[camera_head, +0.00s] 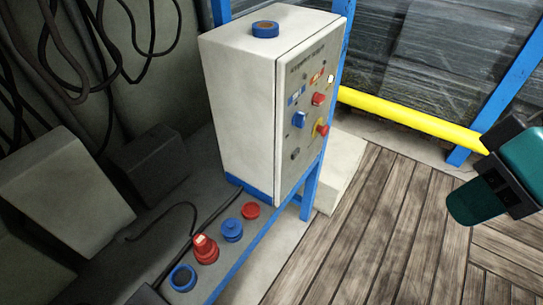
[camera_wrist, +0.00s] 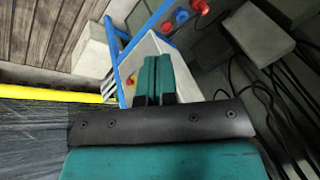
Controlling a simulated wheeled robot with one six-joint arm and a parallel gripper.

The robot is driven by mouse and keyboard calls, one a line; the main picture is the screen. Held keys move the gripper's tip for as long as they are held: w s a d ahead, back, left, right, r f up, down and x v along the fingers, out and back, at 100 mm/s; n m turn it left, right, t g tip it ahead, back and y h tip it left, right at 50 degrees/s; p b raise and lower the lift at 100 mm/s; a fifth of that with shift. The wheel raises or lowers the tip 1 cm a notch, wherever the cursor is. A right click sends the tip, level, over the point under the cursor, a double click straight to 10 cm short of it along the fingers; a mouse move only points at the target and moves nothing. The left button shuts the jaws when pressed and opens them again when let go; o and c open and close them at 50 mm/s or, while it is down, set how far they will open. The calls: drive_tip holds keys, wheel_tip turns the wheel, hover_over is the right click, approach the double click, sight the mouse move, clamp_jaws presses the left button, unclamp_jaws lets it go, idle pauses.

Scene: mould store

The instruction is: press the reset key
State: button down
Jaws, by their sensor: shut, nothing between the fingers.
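The control box (camera_head: 240,95) is a pale grey cabinet with a key panel (camera_head: 312,88) on its right-hand face. The panel carries a blue key (camera_head: 298,119), a red knob (camera_head: 317,99), a red mushroom button on yellow (camera_head: 321,128), a dark round part (camera_head: 295,153) and small coloured labels. The lettering is too small to read, so I cannot tell which is the reset key. My gripper (camera_wrist: 154,62) is shut and empty in the wrist view, its teal fingers covering part of the box (camera_wrist: 145,50). In the head view, my teal and black arm parts are right of the panel, apart from it.
Loose red and blue round parts (camera_head: 232,229) stand on the grey bench (camera_head: 150,255) in front of the box. Grey blocks (camera_head: 65,190) and hanging cables (camera_head: 75,45) are at left. A yellow rail (camera_head: 410,119) runs behind. The wooden floor (camera_head: 380,220) is clear.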

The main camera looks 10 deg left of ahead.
sight(295, 154)
drive_tip(key=w+a+f+m+t+y+b, duration=0.1)
drive_tip(key=w+a+f+m+t+b, duration=0.2)
drive_tip(key=w+f+m, duration=0.2)
drive_tip(key=w+a+f+m+t+b, duration=0.3)
drive_tip(key=w+f+m, duration=0.3)
drive_tip(key=w+f, duration=0.6)
drive_tip(key=w+a+f+m+t+y+b, duration=0.1)
drive_tip(key=w+a+f+m+t+b, duration=0.2)
drive_tip(key=w+f, duration=0.6)
wheel_tip(295, 154, down, 3)
drive_tip(key=m+b, duration=0.1)
drive_tip(key=m, duration=0.1)
drive_tip(key=shift+w+f+m+y, duration=0.15)
drive_tip(key=shift+w+m+y, duration=0.05)
drive_tip(key=shift+m+y, duration=0.1)
drive_tip(key=shift+a, duration=0.1)
drive_tip(key=w+a+p, duration=0.1)
drive_tip(key=w+a, duration=0.2)
drive_tip(key=a, duration=0.5)
drive_tip(key=shift+a, duration=0.25)
drive_tip(key=shift+w+a, duration=0.1)
drive_tip(key=shift+a, duration=0.15)
